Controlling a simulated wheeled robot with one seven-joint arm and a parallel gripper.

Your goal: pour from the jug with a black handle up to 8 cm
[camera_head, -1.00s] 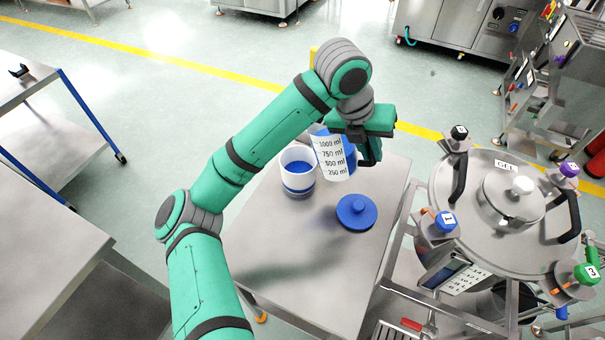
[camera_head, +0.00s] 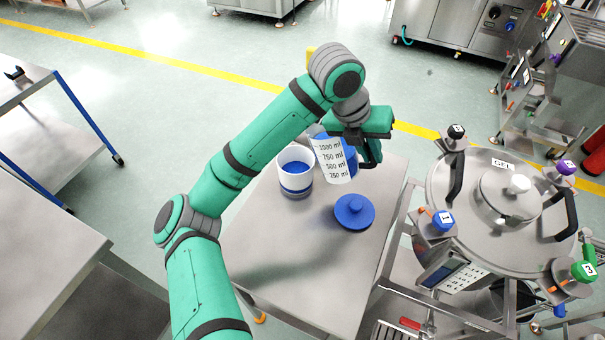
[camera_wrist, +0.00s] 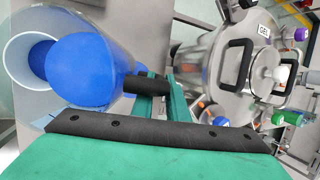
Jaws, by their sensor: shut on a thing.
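The jug (camera_head: 330,160) is white and translucent with ml marks and blue contents. In the head view it is tilted to the left, its mouth by the rim of a white container (camera_head: 296,173) on the table. The container holds blue stuff; its level in cm cannot be read. My gripper (camera_head: 369,154) is shut on the jug's black handle, which shows in the wrist view (camera_wrist: 147,84). In the wrist view the blue surface in the jug (camera_wrist: 85,70) reaches toward the container (camera_wrist: 32,60) beyond it. Whether any stream falls is hidden.
A blue lid (camera_head: 354,212) with a knob lies on the steel table (camera_head: 300,255) in front of the jug. A large round steel vessel marked GEL (camera_head: 505,200) stands to the right. The table's front part is clear.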

